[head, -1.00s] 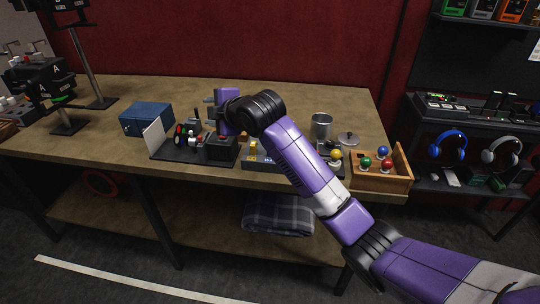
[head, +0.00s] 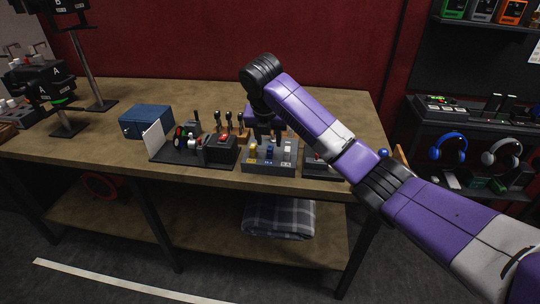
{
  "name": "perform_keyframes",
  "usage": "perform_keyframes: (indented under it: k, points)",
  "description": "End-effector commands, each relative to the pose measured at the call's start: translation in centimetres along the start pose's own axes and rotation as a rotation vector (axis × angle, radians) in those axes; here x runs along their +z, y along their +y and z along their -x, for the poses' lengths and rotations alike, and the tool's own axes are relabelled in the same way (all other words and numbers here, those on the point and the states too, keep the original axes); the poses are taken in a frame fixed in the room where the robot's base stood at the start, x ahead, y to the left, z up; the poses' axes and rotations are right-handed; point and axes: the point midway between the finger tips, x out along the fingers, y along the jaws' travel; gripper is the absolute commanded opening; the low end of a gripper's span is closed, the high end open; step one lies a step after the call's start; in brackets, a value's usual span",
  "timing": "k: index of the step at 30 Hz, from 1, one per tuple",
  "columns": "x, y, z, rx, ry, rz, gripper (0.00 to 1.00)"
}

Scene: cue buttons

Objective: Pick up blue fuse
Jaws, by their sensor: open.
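A grey fuse block (head: 270,168) sits near the front edge of the wooden table. It holds a yellow fuse (head: 252,152), a blue fuse (head: 269,153) in the middle and a pale fuse (head: 288,153) on the right. My gripper (head: 267,138) points down over the block, just above the blue fuse. Its jaws are open. The fingertips are small and dark here, and I cannot tell whether they touch the fuse. The blue fuse's top is partly hidden by the gripper.
Left of the block is a dark panel (head: 190,157) with a red-buttoned box (head: 222,146) and a white card (head: 153,140). Several upright handles (head: 229,121) stand behind. A blue box (head: 146,121) is further left. My arm covers the right side of the table.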

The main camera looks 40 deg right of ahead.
Motion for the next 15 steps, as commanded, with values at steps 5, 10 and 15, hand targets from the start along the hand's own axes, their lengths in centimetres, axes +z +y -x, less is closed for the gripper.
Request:
perform_keyframes:
  k: [5, 10, 15]
  points:
    - [0.1, 0.0, -1.7, -0.001, 0.0, -0.001, 0.42]
    - [0.3, 0.0, -4.2, 0.0, 0.001, -0.003, 0.42]
    - [0.3, 0.0, -5.9, 0.001, 0.0, -0.002, 0.42]
